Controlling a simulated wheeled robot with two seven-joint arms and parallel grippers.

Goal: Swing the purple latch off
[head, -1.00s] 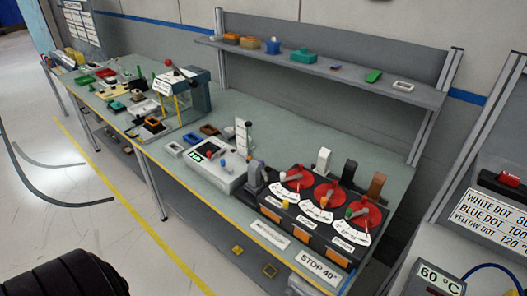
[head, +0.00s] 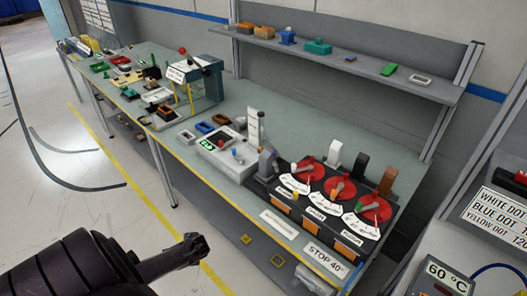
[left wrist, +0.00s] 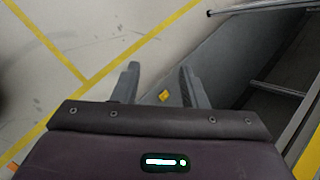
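The dashboard module (head: 327,212) is a black unit with three red dials, white scale plates and orange tabs, at the bench's right end. I cannot make out a clearly purple one. My left gripper (head: 199,244) is in front of the bench, apart from the module. In the left wrist view its two fingers (left wrist: 158,78) are spread with nothing between them, above the floor. My right gripper is not in view.
A white box with a small screen (head: 220,156) is left of the module. A shelf (head: 350,68) with small items runs above the bench. A "60 °C" display (head: 450,275) is at lower right.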

